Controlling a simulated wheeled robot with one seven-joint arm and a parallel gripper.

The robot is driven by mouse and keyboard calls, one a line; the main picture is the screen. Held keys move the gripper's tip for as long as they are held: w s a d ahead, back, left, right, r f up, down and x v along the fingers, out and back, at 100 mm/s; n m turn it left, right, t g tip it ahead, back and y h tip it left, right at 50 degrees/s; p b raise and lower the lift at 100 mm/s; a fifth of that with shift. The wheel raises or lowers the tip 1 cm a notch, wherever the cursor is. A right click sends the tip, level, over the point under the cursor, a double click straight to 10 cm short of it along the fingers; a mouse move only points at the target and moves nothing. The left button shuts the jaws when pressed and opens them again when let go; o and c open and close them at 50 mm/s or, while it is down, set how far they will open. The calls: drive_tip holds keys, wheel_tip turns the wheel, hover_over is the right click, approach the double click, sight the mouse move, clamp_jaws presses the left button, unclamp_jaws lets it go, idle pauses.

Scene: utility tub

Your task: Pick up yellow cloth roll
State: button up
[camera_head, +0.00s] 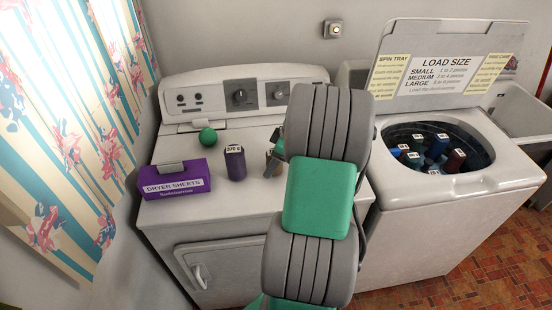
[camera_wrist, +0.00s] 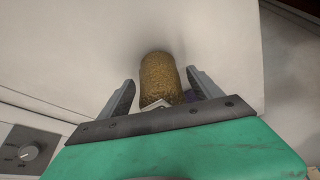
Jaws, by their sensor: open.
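In the wrist view, a yellow-brown cloth roll (camera_wrist: 160,76) with a rough, speckled surface lies between the two open fingers of my gripper (camera_wrist: 160,88). There is a gap on each side of it, so the fingers appear apart from it. Something white and a bit of purple show at the near end of the roll, partly hidden by the gripper's palm. In the head view, a small part of the roll (camera_head: 271,161) shows on the dryer top, beside my arm. My arm hides most of the gripper there.
The open washer (camera_head: 405,210) on the right holds several dark rolls. A curtain (camera_head: 75,120) hangs at the left.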

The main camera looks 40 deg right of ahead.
drive_tip(key=shift+w+a, duration=0.15)
drive_tip(key=shift+c, duration=1.2)
drive_tip(key=shift+s+d, duration=0.35)
drive_tip(key=shift+d, duration=0.1)
drive_tip(key=c, duration=1.2)
drive_tip(key=shift+a, duration=0.1)
